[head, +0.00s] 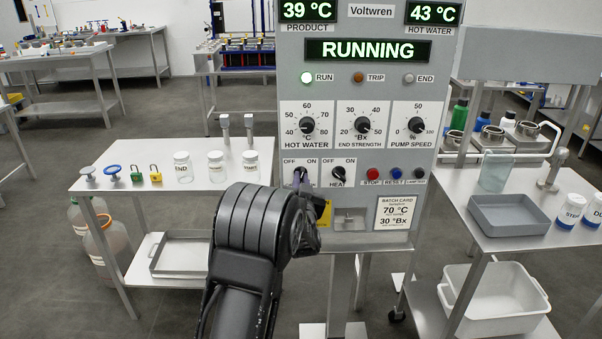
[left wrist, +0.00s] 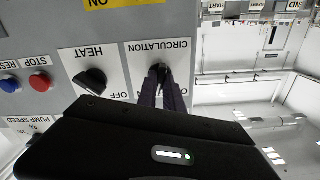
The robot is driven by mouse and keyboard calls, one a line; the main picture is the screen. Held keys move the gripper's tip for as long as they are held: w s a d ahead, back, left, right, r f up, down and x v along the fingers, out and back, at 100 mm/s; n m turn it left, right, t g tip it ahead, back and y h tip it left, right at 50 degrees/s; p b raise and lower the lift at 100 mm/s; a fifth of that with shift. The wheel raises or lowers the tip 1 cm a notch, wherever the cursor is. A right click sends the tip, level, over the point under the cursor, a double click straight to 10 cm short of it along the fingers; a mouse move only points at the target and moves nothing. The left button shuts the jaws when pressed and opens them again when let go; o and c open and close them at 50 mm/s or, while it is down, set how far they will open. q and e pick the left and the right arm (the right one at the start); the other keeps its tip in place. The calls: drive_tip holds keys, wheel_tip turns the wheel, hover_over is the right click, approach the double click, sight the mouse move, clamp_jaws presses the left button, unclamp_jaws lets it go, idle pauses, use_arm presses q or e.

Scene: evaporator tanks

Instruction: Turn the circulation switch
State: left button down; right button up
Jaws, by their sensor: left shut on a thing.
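The circulation switch (head: 300,174) is a small dark knob on the grey control panel, left of the heat switch (head: 338,174). My left gripper (head: 303,187) reaches it from below and is shut on its knob. In the left wrist view, which is upside down, the two dark fingers (left wrist: 161,92) close on the circulation switch (left wrist: 158,71) below its CIRCULATION label. The fingers hide most of the knob, so I cannot tell its exact angle. The heat knob is free and points toward OFF. My right gripper is not in view.
Red STOP (head: 372,173) and blue RESET (head: 397,173) buttons sit right of the switches. A left table (head: 130,184) holds jars and padlocks; a right table (head: 470,196) holds a grey tray.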

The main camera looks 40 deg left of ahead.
use_arm(q)
drive_tip(key=shift+m+p, duration=0.35)
drive_tip(key=shift+m, duration=0.65)
